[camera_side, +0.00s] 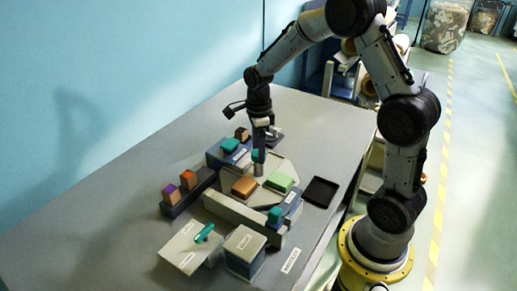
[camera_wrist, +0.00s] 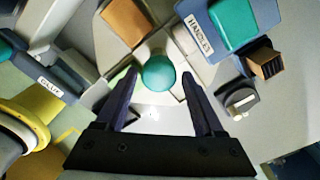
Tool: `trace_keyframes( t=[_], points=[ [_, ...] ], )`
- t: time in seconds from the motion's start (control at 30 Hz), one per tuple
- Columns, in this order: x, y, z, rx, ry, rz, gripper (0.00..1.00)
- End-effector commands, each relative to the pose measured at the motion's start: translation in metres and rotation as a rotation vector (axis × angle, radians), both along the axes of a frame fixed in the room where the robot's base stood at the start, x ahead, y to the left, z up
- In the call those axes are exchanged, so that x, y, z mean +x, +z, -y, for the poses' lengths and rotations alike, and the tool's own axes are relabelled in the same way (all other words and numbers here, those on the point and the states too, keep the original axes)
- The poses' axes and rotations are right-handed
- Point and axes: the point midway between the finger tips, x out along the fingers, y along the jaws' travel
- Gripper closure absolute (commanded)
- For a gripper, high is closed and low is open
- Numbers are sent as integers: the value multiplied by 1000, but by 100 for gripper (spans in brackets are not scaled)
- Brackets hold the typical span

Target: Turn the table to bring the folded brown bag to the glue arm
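The turntable (camera_side: 262,198) is a pale plate on the work table. A teal round knob (camera_side: 256,154) tops a grey post at its middle; it also shows in the wrist view (camera_wrist: 158,72). The brown piece (camera_side: 244,186), apparently the folded bag, lies flat on the turntable; it shows at the top of the wrist view (camera_wrist: 125,20). A green piece (camera_side: 280,183) lies on it too. The station whose label seems to read GLUE (camera_wrist: 50,88) is at the wrist view's left. My gripper (camera_wrist: 160,73) is open, its fingers either side of the knob with gaps visible.
A blue block labelled HANDLES (camera_wrist: 208,30) with a teal top stands beside the turntable. A dark rack (camera_side: 187,192) holds purple and orange-topped blocks. A black tray (camera_side: 320,191) lies right. Grey boxes (camera_side: 245,248) stand in front. The table's left side is clear.

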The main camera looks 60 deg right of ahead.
Motion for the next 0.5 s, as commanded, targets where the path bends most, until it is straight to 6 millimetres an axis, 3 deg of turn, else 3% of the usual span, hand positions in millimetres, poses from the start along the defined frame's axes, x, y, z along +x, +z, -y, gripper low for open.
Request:
trace_keyframes(
  t=[0.37, 0.5],
  points=[
    [-1, -1, 0, 1, 0, -3, 16],
    [0, 11, 0, 1, 0, 1, 16]
  ],
)
